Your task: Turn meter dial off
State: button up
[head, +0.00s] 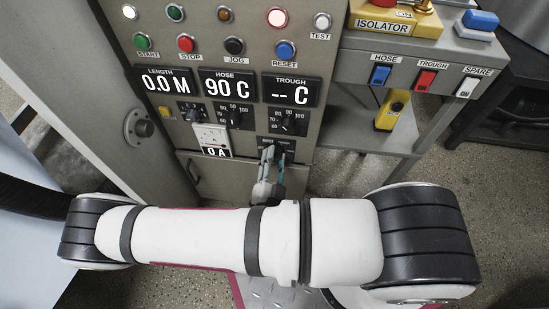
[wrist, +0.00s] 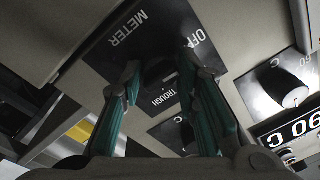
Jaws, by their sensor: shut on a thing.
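The meter dial's black plate (head: 263,141) is low on the grey control panel in the head view, mostly hidden behind my gripper (head: 274,154). In the wrist view the plate (wrist: 118,42) appears turned around, with METER at left and OFF at the right. The dark meter dial knob (wrist: 160,70) is between the two green-padded fingers of my gripper (wrist: 159,75). My gripper is shut on this knob. The dark knob's pointer direction cannot be made out.
The trough temperature dial (head: 288,122) is just above the meter dial, and the hose dial (head: 236,115) is up and left. A white socket (head: 211,138) is left of my gripper. A shelf unit (head: 372,137) with rocker switches stands to the right.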

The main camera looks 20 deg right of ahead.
aim_at(276, 127)
jog(key=shift+s+f+n, duration=0.15)
jog(key=shift+n, duration=0.45)
jog(key=o, duration=1.2)
jog(key=shift+c, duration=0.2)
notch_tip(276, 127, up, 10)
jog(key=shift+r, duration=0.1)
jog(key=shift+a, duration=0.1)
